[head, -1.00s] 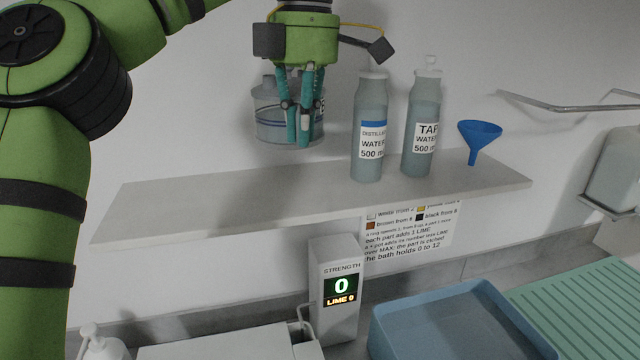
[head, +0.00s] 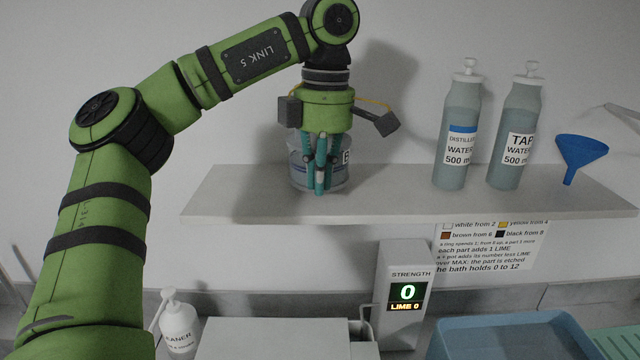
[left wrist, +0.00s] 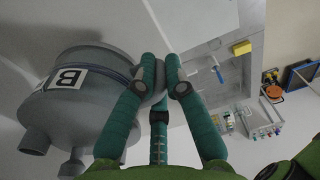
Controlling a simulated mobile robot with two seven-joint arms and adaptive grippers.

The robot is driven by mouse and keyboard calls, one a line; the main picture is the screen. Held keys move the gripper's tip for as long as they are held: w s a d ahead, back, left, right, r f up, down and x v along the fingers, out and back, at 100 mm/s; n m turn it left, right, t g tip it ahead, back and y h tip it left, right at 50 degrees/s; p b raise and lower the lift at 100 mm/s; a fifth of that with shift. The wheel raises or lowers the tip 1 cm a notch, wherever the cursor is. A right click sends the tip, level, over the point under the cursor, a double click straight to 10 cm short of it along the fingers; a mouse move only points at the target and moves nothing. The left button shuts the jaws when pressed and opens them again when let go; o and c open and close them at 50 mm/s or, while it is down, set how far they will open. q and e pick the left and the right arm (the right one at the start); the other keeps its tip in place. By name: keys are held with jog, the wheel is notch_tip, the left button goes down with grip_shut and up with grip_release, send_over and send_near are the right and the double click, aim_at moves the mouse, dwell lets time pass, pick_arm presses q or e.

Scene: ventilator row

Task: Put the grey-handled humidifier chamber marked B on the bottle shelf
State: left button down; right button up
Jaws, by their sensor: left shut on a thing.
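The humidifier chamber (head: 334,178) is a translucent grey pot with a blue line and a white label marked B; it stands upright at the left part of the bottle shelf (head: 400,207). My left gripper (head: 320,188) points down in front of it, teal fingers shut on its handle, which the fingers mostly hide. The chamber's base appears at the shelf top; I cannot tell whether it touches. In the left wrist view the chamber (left wrist: 100,115) fills the left side with its B label, and the gripper's fingertips (left wrist: 164,80) close at its side. My right gripper is not in view.
A distilled water bottle (head: 457,140), a tap water bottle (head: 512,140) and a blue funnel (head: 580,152) stand right of the chamber on the shelf. Shelf room is free between chamber and bottles. Below are a strength display (head: 402,290), a cleaner bottle (head: 179,328) and a blue tray (head: 450,340).

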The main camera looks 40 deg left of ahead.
pick_arm(q)
jog(key=shift+w+a+f, duration=0.1)
jog(key=shift+a+f, duration=0.05)
jog(key=shift+f, duration=0.55)
jog(key=shift+a+f, duration=0.1)
jog(key=shift+f, duration=0.1)
jog(key=c, duration=1.3)
grip_release()
